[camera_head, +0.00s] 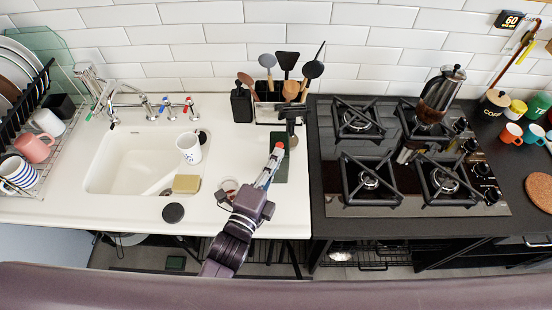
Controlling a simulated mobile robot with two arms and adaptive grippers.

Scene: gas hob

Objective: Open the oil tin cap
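My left gripper (263,182) reaches in from below over the white counter, right of the sink. A slim pale piece with a red-orange tip (278,149) shows at its front end. I cannot tell whether this is held or part of the gripper. A dark green rectangular thing (280,168) lies or stands just beyond and right of the gripper; it may be the oil tin, but I cannot tell. A small dark container with a narrow top (241,105) stands by the wall. No cap can be clearly made out. My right gripper is not in view.
A utensil holder (268,113) stands behind, with a dark grey upright object (291,120) before it. The gas hob (405,195) is right.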

